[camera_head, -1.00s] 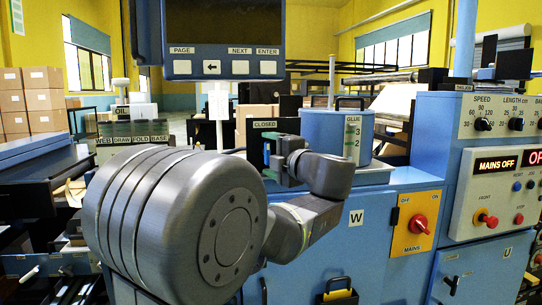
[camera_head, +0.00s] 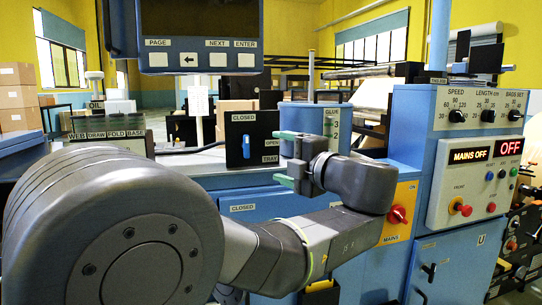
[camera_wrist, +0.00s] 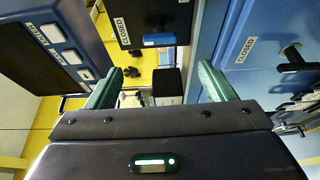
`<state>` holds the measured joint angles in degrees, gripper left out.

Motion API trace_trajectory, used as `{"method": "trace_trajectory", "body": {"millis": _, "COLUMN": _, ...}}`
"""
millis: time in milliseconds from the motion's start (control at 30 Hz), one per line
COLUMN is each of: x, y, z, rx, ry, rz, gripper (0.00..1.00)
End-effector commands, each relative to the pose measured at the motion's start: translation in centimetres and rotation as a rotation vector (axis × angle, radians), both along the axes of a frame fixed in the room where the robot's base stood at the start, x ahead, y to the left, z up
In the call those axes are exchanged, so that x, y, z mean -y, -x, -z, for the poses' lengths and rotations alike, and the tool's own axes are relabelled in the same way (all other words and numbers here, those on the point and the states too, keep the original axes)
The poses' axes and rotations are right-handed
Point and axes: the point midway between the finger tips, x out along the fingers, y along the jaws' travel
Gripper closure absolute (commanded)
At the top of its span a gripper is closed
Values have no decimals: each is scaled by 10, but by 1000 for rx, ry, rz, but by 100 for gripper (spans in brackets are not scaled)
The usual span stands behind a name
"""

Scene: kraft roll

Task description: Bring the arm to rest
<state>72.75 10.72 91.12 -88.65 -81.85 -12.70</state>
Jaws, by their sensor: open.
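My arm crosses the lower left and middle of the head view. My gripper (camera_head: 284,158) is at its end, in front of the blue machine (camera_head: 262,204), with its green fingers apart. In the wrist view my gripper (camera_wrist: 168,85) has its two green fingers spread wide, with nothing between them. A black panel (camera_head: 251,137) with CLOSED, OPEN and TRAY labels stands just left of my gripper in the head view. The same panel (camera_wrist: 150,22) lies beyond the fingers in the wrist view. I cannot tell whether the gripper touches anything.
A control panel (camera_head: 475,158) reads MAINS OFF and OFF. The red mains switch (camera_head: 397,214) sits on an orange plate right of my arm. A screen with PAGE, NEXT and ENTER keys (camera_head: 200,58) hangs above. A GLUE canister (camera_head: 312,118) stands behind my gripper. Cartons (camera_head: 20,97) are stacked far left.

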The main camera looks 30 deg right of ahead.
Motion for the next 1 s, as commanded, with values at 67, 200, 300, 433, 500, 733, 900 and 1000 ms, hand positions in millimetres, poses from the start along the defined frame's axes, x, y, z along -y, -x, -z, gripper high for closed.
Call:
{"method": "trace_trajectory", "body": {"millis": 67, "x": 1, "y": 7, "z": 0, "rx": 0, "ry": 0, "rz": 2, "gripper": 24}}
{"method": "trace_trajectory", "body": {"millis": 200, "x": 2, "y": 12, "z": 0, "rx": 0, "ry": 0, "rz": 0, "gripper": 24}}
{"method": "trace_trajectory", "body": {"millis": 300, "x": 2, "y": 12, "z": 0, "rx": 0, "ry": 0, "rz": 0, "gripper": 24}}
{"method": "trace_trajectory", "body": {"millis": 433, "x": 1, "y": 12, "z": 0, "rx": 0, "ry": 0, "rz": 0, "gripper": 24}}
{"method": "trace_trajectory", "body": {"millis": 500, "x": 1, "y": 12, "z": 0, "rx": 0, "ry": 1, "rz": 0, "gripper": 24}}
{"method": "trace_trajectory", "body": {"millis": 733, "x": -1, "y": 0, "z": 0, "rx": 0, "ry": 0, "rz": -3, "gripper": 24}}
{"method": "trace_trajectory", "body": {"millis": 900, "x": -5, "y": -23, "z": -1, "rx": 0, "ry": 1, "rz": -5, "gripper": 24}}
{"method": "trace_trajectory", "body": {"millis": 1000, "x": -7, "y": -39, "z": -1, "rx": 1, "ry": 1, "rz": -5, "gripper": 24}}
